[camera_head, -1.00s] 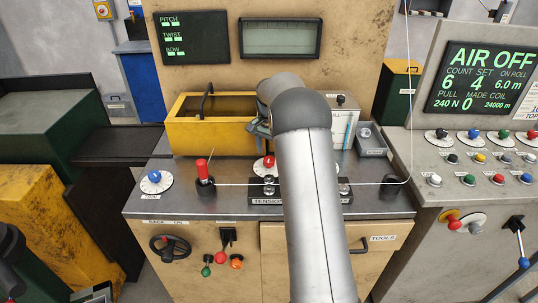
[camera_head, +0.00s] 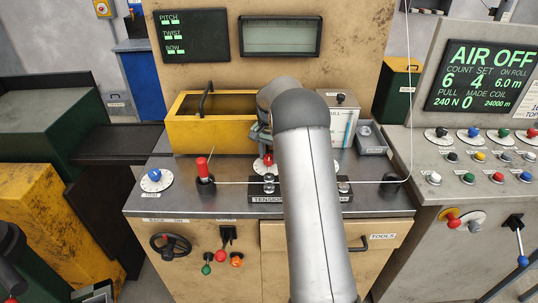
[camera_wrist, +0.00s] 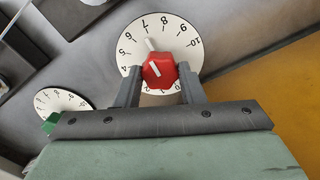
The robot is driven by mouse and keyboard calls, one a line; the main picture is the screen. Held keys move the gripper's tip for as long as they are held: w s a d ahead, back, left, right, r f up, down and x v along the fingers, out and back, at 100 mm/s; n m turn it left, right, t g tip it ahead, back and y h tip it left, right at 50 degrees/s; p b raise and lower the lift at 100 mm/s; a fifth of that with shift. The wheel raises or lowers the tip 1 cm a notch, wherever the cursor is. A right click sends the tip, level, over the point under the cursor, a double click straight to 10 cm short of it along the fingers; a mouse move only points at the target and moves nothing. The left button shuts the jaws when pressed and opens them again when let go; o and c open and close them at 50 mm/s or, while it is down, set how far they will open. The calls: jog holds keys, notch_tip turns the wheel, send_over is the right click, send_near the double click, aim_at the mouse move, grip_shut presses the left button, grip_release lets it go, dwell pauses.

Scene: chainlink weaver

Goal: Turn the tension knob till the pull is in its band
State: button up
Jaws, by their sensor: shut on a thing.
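The red tension knob (camera_wrist: 158,70) sits on a white numbered dial (camera_wrist: 187,50). My gripper (camera_wrist: 158,82) is shut on it, with a finger on each side. A white pointer on the dial points near the 7. In the head view the red knob (camera_head: 267,160) shows beside my forearm, which partly hides its dial. My gripper (camera_head: 262,135) is mostly hidden by the arm there. The screen (camera_head: 487,78) reads pull 240 N and AIR OFF. A white box gauge (camera_head: 341,120), its label partly hidden, stands behind the arm; its reading is too small to tell.
A thin line runs from the red-topped post (camera_head: 203,168) past the tension rollers (camera_head: 269,184) to the black guide (camera_head: 390,182). A yellow tray (camera_head: 207,135) stands behind. A blue-knob dial (camera_head: 155,178) is at left. A second dial with a green knob (camera_wrist: 50,122) is near my gripper.

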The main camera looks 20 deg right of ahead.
aim_at(269, 157)
jog(key=n, duration=0.4)
jog(key=o, duration=1)
notch_tip(269, 157, up, 18)
jog(key=shift+f+b, duration=0.25)
jog(key=shift+b, duration=0.4)
